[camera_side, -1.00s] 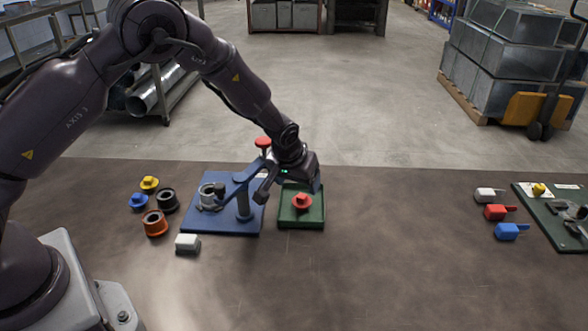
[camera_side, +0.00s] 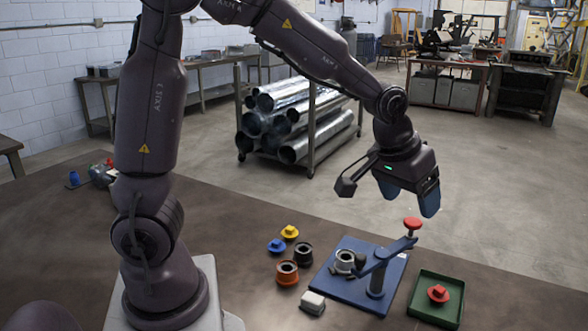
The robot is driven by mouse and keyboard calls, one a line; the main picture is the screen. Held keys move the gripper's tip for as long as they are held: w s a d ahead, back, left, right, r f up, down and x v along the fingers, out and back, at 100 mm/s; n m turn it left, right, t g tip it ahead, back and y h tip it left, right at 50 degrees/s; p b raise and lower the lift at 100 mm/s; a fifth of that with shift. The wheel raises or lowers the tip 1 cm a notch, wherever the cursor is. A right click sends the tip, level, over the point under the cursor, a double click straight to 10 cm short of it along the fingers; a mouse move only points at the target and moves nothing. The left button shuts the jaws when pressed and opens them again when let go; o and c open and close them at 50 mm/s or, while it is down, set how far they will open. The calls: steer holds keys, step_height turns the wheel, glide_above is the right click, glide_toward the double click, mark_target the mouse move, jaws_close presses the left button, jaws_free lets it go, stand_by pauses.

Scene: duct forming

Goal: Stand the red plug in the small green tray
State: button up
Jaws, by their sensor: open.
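The red plug (camera_side: 438,293) sits in the small green tray (camera_side: 424,309) at the lower right. It rests on its wide flange with its narrower knob up and looks upright. My gripper (camera_side: 410,197) is open and empty, with its blue fingers pointing down. It hangs in the air well clear of the plug, above the far side of the blue board in the picture.
The blue board (camera_side: 350,292) beside the tray bears a grey ring fitting (camera_side: 345,262) and a post with a red-knobbed lever (camera_side: 412,224). Yellow (camera_side: 290,232) and blue (camera_side: 277,246) plugs, black (camera_side: 303,254) and orange (camera_side: 287,272) rings and a white block (camera_side: 312,303) lie left.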

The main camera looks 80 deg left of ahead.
steer(key=s+r+m, duration=0.1)
steer(key=s+r, duration=0.2)
steer(key=s, duration=0.7)
steer(key=s+r+m+t, duration=0.1)
steer(key=s+r, duration=0.3)
steer(key=s, duration=0.6)
steer(key=shift+m, duration=0.6)
